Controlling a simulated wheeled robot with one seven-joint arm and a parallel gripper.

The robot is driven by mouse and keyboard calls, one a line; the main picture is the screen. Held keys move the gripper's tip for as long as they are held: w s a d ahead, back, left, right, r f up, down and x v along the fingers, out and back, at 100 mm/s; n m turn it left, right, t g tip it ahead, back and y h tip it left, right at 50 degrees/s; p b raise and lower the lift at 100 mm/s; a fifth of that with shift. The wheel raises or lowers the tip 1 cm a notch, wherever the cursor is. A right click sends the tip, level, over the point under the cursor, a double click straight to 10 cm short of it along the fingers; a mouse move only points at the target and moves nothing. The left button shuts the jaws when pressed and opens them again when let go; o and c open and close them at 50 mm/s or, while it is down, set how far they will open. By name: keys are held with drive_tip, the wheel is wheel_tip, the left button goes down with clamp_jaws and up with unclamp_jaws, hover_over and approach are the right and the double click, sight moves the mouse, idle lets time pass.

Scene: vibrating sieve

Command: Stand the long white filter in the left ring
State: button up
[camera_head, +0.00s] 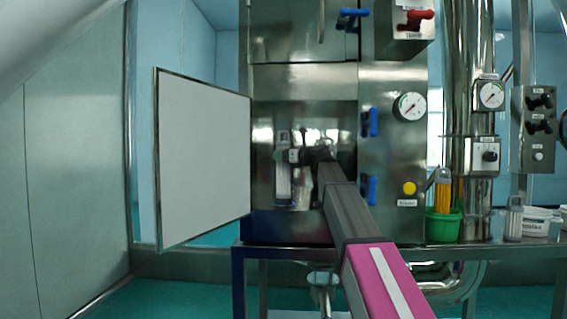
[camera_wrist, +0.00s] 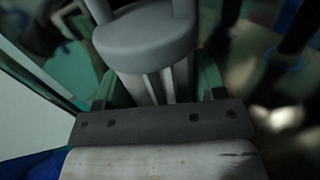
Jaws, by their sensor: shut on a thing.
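The long white filter (camera_head: 283,178) is upright inside the open steel cabinet, left of my gripper (camera_head: 293,156). In the wrist view the filter's grey cap (camera_wrist: 145,45) with its handle fills the top middle, and its pale ribbed body (camera_wrist: 166,84) shows below the cap. My gripper (camera_wrist: 160,92) is shut on the filter just under the cap, with a green pad on each side. The filter's lower end is in the dim cabinet; I cannot tell whether it touches anything. Neither ring can be made out clearly in either view.
The cabinet's white door (camera_head: 203,155) stands open to the left. Blue latches (camera_head: 370,122) line the right of the opening. On the bench at right are a green cup (camera_head: 442,224) holding a yellow filter (camera_head: 443,192), a smaller pale filter (camera_head: 514,220) and a white tub (camera_head: 535,222).

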drive_tip(key=shift+w+f, duration=0.2)
drive_tip(key=shift+f, duration=1)
drive_tip(key=o, duration=1.2)
drive_tip(key=shift+o, duration=0.2)
drive_tip(key=v, duration=1.2)
